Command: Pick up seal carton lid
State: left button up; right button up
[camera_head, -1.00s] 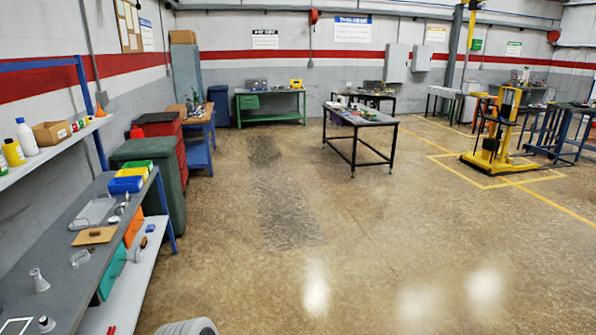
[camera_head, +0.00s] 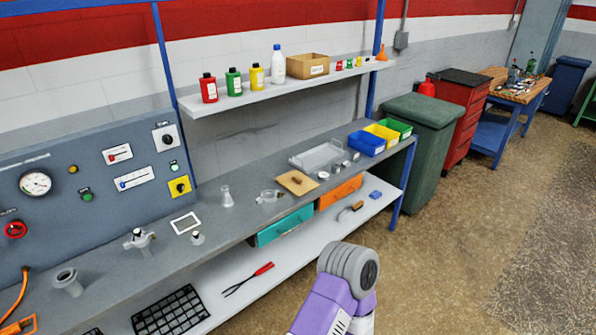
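A small open-looking brown carton (camera_head: 307,66) with a white label stands on the upper shelf, right of the white bottle. A flat tan panel (camera_head: 296,183) lies on the grey bench below, in front of a clear tray. It looks like a loose lid, but I cannot tell for sure that it is the seal carton's lid. Neither of my grippers shows. Only a purple and grey link of one of my arms rises at the bottom middle.
On the grey bench (camera_head: 240,222), glassware and metal fittings stand near the panel. Blue, yellow and green bins (camera_head: 367,143) are at its right end. The upper shelf (camera_head: 230,101) overhangs the back. A green waste bin (camera_head: 418,140) stands right of the bench.

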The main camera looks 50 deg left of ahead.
aim_at(294, 181)
jog(key=u, duration=0.85)
jog(key=i, duration=1.3)
jog(key=u, duration=1.3)
